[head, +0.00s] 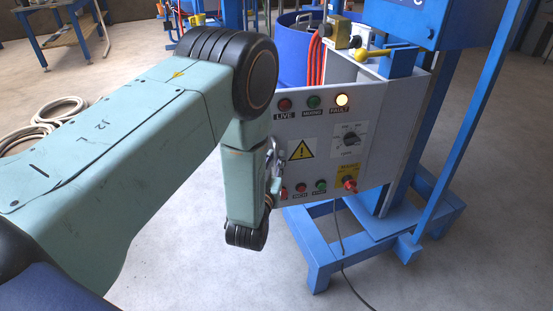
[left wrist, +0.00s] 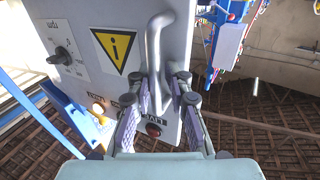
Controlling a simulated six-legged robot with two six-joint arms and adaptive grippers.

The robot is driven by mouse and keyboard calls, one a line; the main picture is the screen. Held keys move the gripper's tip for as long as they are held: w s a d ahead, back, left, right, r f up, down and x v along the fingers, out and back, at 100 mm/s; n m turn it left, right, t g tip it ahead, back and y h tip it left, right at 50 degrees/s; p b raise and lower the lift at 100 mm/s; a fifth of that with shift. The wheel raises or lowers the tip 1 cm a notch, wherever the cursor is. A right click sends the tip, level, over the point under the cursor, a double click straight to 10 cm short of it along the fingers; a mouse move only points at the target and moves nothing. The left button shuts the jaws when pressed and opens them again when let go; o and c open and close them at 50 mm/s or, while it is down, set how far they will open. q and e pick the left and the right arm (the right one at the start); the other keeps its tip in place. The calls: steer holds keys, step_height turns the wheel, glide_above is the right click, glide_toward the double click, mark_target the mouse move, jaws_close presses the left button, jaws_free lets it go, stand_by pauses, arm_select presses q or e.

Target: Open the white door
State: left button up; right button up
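The white door (head: 323,118) is the front panel of a control box on the blue machine, with lamps, a warning triangle, a dial and buttons. It looks shut. Its grey metal handle (left wrist: 155,60) stands near the door's edge in the left wrist view, where the door (left wrist: 88,14) is seen close up. My left gripper (left wrist: 158,90) is at the handle, with fingers on both sides of it and gaps showing, so it looks open. In the head view my left gripper (head: 272,170) is mostly hidden behind my wrist. My right gripper is out of view.
The blue machine frame (head: 375,222) stands on the floor under the box. A blue drum (head: 296,45) and red cables (head: 316,62) are behind it. A dark cable (head: 345,262) trails on the floor. A coiled hose (head: 48,118) lies at left. The floor in front is clear.

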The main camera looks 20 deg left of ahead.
arm_select(q)
steer(key=shift+d, duration=0.1)
steer(key=shift+s+d, duration=0.1)
steer(key=shift+s, duration=0.05)
steer(key=s+d, duration=0.1)
steer(key=s, duration=1)
steer(key=shift+s+d, duration=0.35)
steer(key=s+f+m+g+h, duration=0.1)
steer(key=s+f+g, duration=0.4)
steer(key=f, duration=0.3)
steer(key=s+f+g+h, duration=0.1)
steer(key=s+f+g, duration=0.4)
steer(key=s+f, duration=0.15)
steer(key=s+f+g+h, duration=0.1)
steer(key=s+f+g, duration=0.2)
steer(key=s+g, duration=0.4)
steer(key=s, duration=0.9)
steer(key=shift+s+a+f+m+g, duration=0.2)
steer(key=shift+s+m+g, duration=0.1)
steer(key=shift+s+g, duration=0.1)
